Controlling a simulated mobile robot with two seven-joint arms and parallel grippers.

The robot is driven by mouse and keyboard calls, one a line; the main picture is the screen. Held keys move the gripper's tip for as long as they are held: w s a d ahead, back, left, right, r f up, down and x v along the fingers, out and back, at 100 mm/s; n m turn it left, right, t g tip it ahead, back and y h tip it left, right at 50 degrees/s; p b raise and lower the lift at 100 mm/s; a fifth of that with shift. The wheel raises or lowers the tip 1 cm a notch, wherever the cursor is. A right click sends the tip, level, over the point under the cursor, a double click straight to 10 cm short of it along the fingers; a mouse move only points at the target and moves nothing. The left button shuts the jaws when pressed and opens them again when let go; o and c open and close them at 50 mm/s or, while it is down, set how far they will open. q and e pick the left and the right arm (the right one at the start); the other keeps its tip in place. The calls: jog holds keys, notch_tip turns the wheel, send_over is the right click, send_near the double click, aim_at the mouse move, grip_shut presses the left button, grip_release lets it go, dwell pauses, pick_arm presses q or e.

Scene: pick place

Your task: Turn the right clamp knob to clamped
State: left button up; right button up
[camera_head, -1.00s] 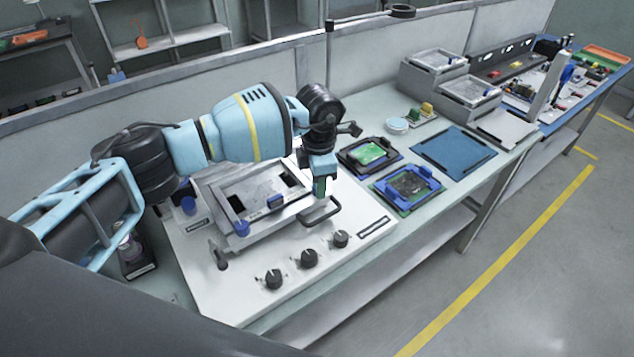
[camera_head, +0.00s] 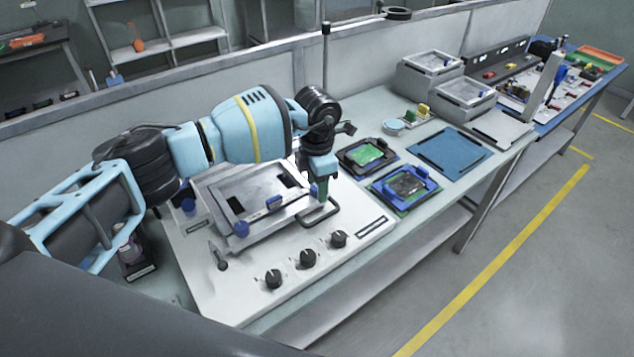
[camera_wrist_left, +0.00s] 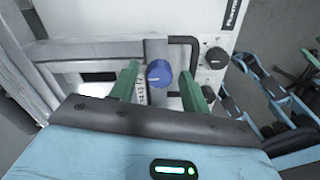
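The right clamp knob is a round blue knob (camera_wrist_left: 158,73) with a pale mark on its top, on the right side of the metal frame of the fixture (camera_head: 205,190). In the head view it shows only partly, a small blue patch (camera_head: 313,190) beside the green finger. My left gripper (camera_head: 322,190) is above the frame's right side, pointing down. In the left wrist view its two green fingers (camera_wrist_left: 161,86) are apart, one on each side of the knob, with gaps visible. My right gripper is not in view.
A black bar handle (camera_head: 322,214) stands close beside the left gripper. Several black dials, including one at the right (camera_head: 339,239), line the white base plate's front. Green (camera_head: 366,153) and dark (camera_head: 405,185) boards in holders lie to the right, near a blue mat (camera_head: 450,152).

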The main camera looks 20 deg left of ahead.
pick_arm(q)
jog(key=shift+r, duration=3.9)
